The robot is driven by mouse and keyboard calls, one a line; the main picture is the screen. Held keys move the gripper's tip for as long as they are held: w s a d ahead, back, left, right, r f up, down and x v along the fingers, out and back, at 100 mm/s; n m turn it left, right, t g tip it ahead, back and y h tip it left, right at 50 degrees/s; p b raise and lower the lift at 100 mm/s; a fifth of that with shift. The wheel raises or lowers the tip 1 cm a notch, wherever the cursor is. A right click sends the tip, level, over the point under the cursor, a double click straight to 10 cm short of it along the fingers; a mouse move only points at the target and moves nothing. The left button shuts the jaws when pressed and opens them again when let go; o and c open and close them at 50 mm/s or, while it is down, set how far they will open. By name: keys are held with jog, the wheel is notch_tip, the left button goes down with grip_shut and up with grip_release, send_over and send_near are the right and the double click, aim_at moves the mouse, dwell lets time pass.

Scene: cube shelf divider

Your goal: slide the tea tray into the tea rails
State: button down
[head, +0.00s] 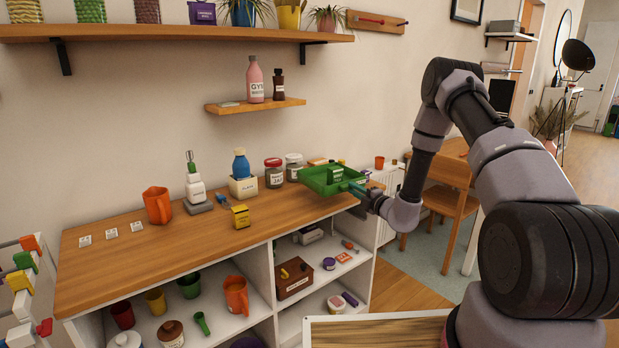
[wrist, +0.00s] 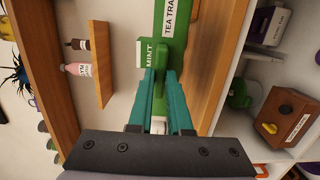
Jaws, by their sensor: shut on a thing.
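The green tea tray (head: 318,190) is in the air above the right end of the wooden counter in the head view. Its label reads "TEA TRA…" in the wrist view (wrist: 171,15), where its far part is cut off. A green box marked "MINT" (head: 335,174) stands in the tray; it also shows in the wrist view (wrist: 147,53). My gripper (head: 357,188), with teal fingers (wrist: 163,80) in the wrist view, is shut on the tray's near side. I cannot make out the tea rails in either view.
The wooden counter (head: 120,262) holds jars, an orange pitcher (head: 157,205) and a yellow box (head: 240,216). The white cube shelf below has a brown box (head: 294,278) and small items in its right compartments. A small wall shelf (head: 256,105) holds bottles.

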jog(key=s+d+r+m+t+h, duration=0.2)
jog(key=s+d+r+m+h, duration=0.2)
jog(key=s+d+h, duration=0.4)
jog(key=shift+d+r+m+h, duration=0.3)
jog(key=shift+d+m+h, duration=0.1)
jog(key=shift+d+m, duration=0.55)
